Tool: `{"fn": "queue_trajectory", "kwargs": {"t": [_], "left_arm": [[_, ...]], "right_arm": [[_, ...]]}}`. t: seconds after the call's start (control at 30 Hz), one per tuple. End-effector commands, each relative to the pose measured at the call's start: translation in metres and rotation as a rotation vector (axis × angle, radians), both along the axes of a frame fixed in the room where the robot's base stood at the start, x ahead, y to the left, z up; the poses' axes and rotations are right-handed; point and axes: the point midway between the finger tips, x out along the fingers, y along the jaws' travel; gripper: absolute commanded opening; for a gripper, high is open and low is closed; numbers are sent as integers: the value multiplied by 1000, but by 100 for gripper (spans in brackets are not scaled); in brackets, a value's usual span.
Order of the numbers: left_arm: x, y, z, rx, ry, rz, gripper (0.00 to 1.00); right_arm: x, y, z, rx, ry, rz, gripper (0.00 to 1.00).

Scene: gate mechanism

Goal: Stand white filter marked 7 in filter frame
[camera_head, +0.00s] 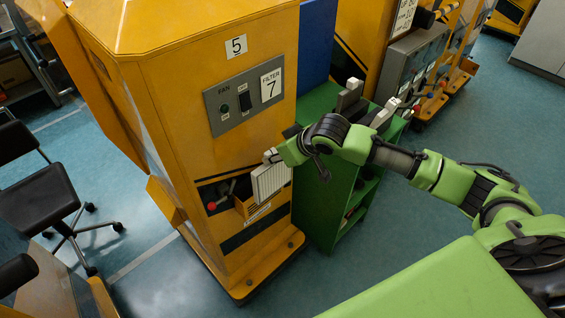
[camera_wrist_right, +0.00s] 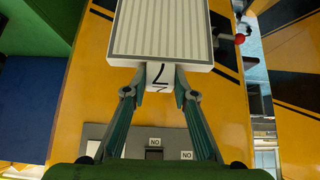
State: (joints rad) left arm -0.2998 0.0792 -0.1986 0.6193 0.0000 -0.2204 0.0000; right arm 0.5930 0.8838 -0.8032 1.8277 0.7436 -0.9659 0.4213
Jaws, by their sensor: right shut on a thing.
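The white filter marked 7 (camera_head: 271,181) is a ribbed, upright panel in front of the yellow machine. In the right wrist view, its panel (camera_wrist_right: 160,35) shows with a tab below bearing the 7. My right gripper (camera_head: 273,156) is shut on that tab, also in the right wrist view (camera_wrist_right: 155,88). The filter frame (camera_head: 243,208) looks like the small orange tray low on the machine. The filter's lower edge is at or just above it and partly covers it. I cannot tell whether they touch. My left gripper is not in view.
The yellow machine (camera_head: 205,60) carries a grey panel (camera_head: 244,98) labelled filter 7. A red-tipped lever (camera_head: 212,205) is left of the tray. A green cabinet (camera_head: 325,190) stands close on the right, with grey and white pieces on top. A chair (camera_head: 40,200) stands left.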

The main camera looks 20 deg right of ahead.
Motion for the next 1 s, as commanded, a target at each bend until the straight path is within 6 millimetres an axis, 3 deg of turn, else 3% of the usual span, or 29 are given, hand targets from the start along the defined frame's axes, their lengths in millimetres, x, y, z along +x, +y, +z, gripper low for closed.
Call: {"fn": "queue_trajectory", "kwargs": {"t": [0.83, 1.0], "left_arm": [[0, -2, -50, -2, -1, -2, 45], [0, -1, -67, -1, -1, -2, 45]], "right_arm": [[73, 27, -7, 0, -3, 0, 0], [71, 25, -26, -1, 0, 0, 0]]}}
